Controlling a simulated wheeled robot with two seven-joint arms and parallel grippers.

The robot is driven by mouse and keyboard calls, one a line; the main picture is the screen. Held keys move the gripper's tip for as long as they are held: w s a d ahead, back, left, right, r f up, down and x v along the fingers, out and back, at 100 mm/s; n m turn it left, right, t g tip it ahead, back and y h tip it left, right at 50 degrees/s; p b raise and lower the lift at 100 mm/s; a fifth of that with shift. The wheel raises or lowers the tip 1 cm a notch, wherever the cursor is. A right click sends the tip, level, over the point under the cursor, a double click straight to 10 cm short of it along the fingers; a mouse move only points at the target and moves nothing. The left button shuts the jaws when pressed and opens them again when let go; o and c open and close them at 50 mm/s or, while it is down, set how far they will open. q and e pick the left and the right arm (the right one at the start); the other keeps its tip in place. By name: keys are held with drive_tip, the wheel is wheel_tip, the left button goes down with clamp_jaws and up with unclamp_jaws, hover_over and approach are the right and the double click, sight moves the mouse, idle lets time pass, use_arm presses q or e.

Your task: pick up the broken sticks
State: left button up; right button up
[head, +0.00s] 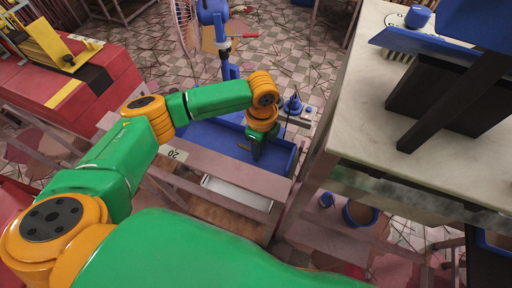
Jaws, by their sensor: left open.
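Thin brown broken sticks (285,78) lie scattered over the checkered floor at the top of the head view. More lie on the floor at the lower right. My left gripper (255,151) points down over the blue tray (200,133) near the middle of the view. It is open, and its dark fingers are small and partly hidden by the wrist. I cannot make out any stick between them. My left arm hides part of the tray. My right gripper is not in view.
A pale-topped table (368,110) with blue and dark equipment stands at the right. A red machine (85,95) stands at the left. A blue post (222,50) rises behind the tray. A wooden rail (215,171) runs along its front, and blue pots (358,214) stand under the table.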

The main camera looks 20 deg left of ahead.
use_arm(q)
drive_tip(key=shift+f, duration=0.4)
clamp_jaws()
drive_tip(key=shift+r, duration=0.1)
